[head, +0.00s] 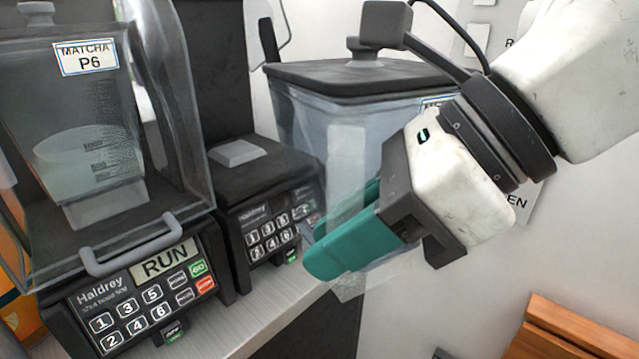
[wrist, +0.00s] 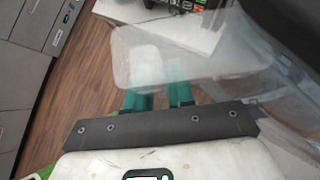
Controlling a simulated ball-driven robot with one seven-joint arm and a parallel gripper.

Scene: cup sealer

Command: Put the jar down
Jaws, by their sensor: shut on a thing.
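The jar (head: 300,115) is a clear blender jar with a black lid (head: 350,75) and a partly hidden white label. It hangs upright in front of the right-hand blender base (head: 265,195), beyond the edge of the counter. My gripper (head: 335,250), with teal fingers, is shut on the jar's handle side, low in the head view. The handle itself is mostly hidden by the fingers. In the wrist view the clear jar (wrist: 185,65) fills the space past the teal fingertips (wrist: 160,98).
A second blender (head: 140,300) labelled MATCHA P6, with a clear hood, stands at the left on the counter (head: 270,315). The right-hand base has a bare top. A wooden piece (head: 575,335) is at lower right. The wrist view shows grey cabinets (wrist: 30,70) and wooden floor.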

